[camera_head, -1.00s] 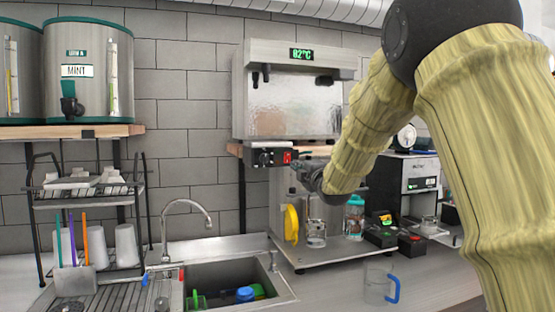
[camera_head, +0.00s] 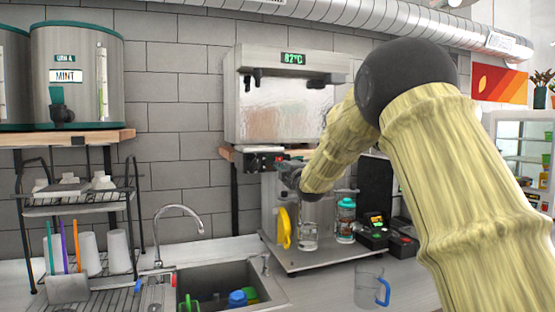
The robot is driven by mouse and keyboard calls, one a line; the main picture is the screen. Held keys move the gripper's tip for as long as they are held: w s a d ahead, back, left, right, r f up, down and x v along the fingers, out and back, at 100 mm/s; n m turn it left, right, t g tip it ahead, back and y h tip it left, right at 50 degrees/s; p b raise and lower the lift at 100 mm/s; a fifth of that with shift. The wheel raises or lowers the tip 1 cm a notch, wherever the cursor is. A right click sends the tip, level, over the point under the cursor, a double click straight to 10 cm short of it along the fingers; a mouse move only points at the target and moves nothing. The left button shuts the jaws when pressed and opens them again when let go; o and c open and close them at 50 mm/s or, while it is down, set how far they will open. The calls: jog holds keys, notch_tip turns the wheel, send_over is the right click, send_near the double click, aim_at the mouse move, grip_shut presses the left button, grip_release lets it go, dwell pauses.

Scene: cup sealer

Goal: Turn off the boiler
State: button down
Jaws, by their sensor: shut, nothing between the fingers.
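The boiler (camera_head: 290,112) is a steel box on the tiled wall with a green display (camera_head: 293,58) reading 82°C. Below its lower left is a dark control box (camera_head: 262,162) with knobs and a red switch (camera_head: 280,159). My gripper (camera_head: 285,168) is at the right end of this control box, close to the red switch. The fingers are dark, small and partly hidden by my arm, and they are shut with nothing in them. I cannot tell whether they touch the switch.
Below stands a steel machine tray (camera_head: 310,258) with a glass, a yellow part (camera_head: 284,228) and a teal-capped bottle (camera_head: 345,220). A sink (camera_head: 222,280), faucet (camera_head: 180,212) and dish rack (camera_head: 75,205) are to the left. A blue-handled glass cup (camera_head: 369,287) stands at the front.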

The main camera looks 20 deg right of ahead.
aim_at(275, 159)
jog(key=shift+w+r+p, duration=0.2)
jog(key=shift+w+p, duration=0.45)
jog(key=shift+w, duration=0.75)
jog(key=shift+w+r+p, duration=0.15)
jog(key=shift+w+p, duration=0.45)
jog(key=shift+w, duration=0.8)
